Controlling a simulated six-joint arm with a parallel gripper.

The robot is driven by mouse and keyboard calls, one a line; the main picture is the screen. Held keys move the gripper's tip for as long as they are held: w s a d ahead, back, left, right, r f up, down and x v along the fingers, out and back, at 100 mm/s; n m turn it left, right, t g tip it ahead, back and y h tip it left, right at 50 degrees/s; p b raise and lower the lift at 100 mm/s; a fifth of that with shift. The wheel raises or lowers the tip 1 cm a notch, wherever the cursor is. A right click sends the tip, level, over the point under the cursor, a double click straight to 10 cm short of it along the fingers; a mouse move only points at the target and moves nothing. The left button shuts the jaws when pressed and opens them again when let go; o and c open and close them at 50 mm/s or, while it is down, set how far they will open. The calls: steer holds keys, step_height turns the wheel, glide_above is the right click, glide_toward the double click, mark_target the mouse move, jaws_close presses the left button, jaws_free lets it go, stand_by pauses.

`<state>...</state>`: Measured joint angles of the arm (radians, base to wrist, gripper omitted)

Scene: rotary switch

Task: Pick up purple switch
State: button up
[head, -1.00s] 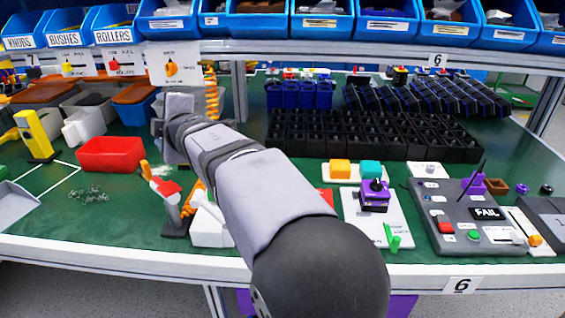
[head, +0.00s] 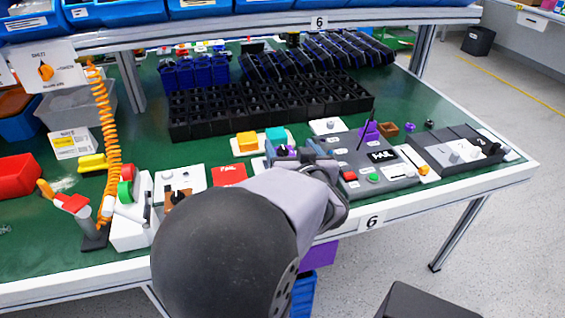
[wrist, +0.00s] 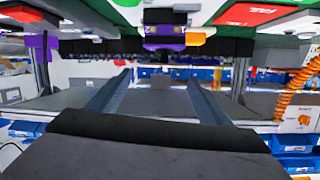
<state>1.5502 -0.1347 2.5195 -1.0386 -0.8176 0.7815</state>
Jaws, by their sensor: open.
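The purple switch (head: 285,150) has a dark top knob and sits on the table near the front, partly hidden by my wrist in the head view. In the wrist view, which looks upside down, the purple switch (wrist: 165,30) hangs at top centre, beyond the fingertips. My gripper (wrist: 158,75) is open, with its two fingers apart and nothing seen between them. In the head view my gripper (head: 293,150) is at the switch, its fingers largely hidden by my wrist; I cannot tell whether they touch it.
A grey tester box (head: 380,158) with a thin antenna and a purple part (head: 370,131) stands to the right. Orange (head: 246,142) and teal (head: 275,137) blocks lie just behind. A red card (head: 229,174) is at left. Black bins (head: 270,105) fill the back.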

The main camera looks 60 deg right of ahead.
steer(key=f, duration=0.1)
steer(key=a+f+n, duration=0.1)
steer(key=f, duration=0.1)
steer(key=s+f+n+b, duration=0.1)
steer(key=shift+a+f+y, duration=0.3)
steer(key=shift+a+y, duration=0.1)
steer(key=shift+b+x, duration=1.15)
steer(key=shift+x, duration=2.5)
steer(key=shift+r, duration=0.25)
steer(key=shift+c, duration=0.2)
steer(key=c, duration=1.2)
steer(key=shift+r, duration=0.1)
step_height(320, 180, up, 10)
steer(key=p, duration=0.5)
steer(key=shift+w, duration=0.1)
